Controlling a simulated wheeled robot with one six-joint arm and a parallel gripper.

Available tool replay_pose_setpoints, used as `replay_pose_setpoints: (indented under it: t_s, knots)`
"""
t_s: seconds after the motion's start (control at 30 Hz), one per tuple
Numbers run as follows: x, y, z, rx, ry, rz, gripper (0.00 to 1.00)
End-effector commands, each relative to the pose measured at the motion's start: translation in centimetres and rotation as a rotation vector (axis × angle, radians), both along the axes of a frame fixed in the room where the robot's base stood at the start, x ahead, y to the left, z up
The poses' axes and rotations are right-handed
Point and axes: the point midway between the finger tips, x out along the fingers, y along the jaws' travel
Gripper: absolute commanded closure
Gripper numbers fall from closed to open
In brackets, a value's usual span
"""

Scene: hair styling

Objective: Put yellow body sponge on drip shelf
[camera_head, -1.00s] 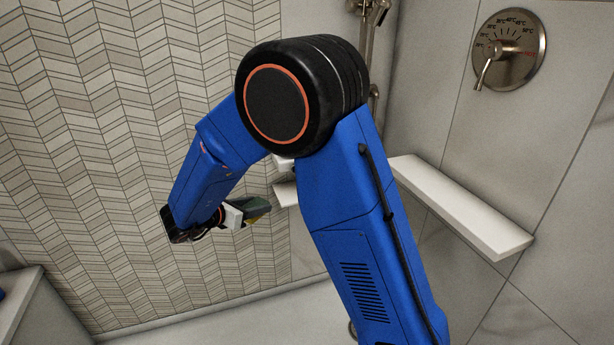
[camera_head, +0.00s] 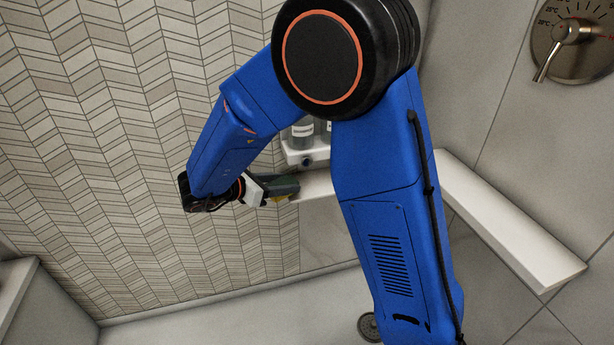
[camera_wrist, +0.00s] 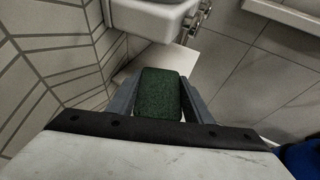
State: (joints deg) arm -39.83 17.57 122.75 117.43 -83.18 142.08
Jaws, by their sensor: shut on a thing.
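My gripper (camera_head: 277,190) is shut on the yellow body sponge (camera_wrist: 160,95). In the wrist view the sponge shows its dark green scrubbing face between both fingers. A little yellow of it (camera_head: 279,199) shows beneath the gripper in the head view. A small white shelf (camera_head: 305,157) bearing bottles is mounted behind my arm; a white shelf (camera_wrist: 150,15) also shows ahead of the fingers in the wrist view. Below it a white ledge (camera_head: 318,184) runs along the wall. I cannot tell which of these is the drip shelf. The sponge appears apart from both.
My arm hides part of the shelf and ledge. Another stretch of white ledge (camera_head: 510,220) runs along the right wall. A shower dial (camera_head: 578,40) is above it. The floor has a round drain (camera_head: 369,327). A low block (camera_head: 40,305) stands at the left.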

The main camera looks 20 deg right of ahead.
Motion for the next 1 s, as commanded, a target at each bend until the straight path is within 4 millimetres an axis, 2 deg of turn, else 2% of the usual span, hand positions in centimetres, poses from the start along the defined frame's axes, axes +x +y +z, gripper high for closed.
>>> replay_pose_setpoints:
  t_s: [0.03,0.13,0.47,0.73,0.83,1.0]
  knots:
    - [0.4,-1.1,0.1,0.000,-0.001,-0.004,0.75]
    - [1.0,-2.7,0.0,0.000,0.000,-0.003,0.75]
    - [2.0,-4.8,0.0,0.000,0.000,0.000,0.75]
    - [3.4,-8.3,-0.1,0.000,0.001,-0.003,0.75]
    - [3.3,-8.0,-1.4,-0.001,0.003,0.001,0.75]
    - [3.3,-7.9,-1.5,0.000,0.000,0.001,0.75]
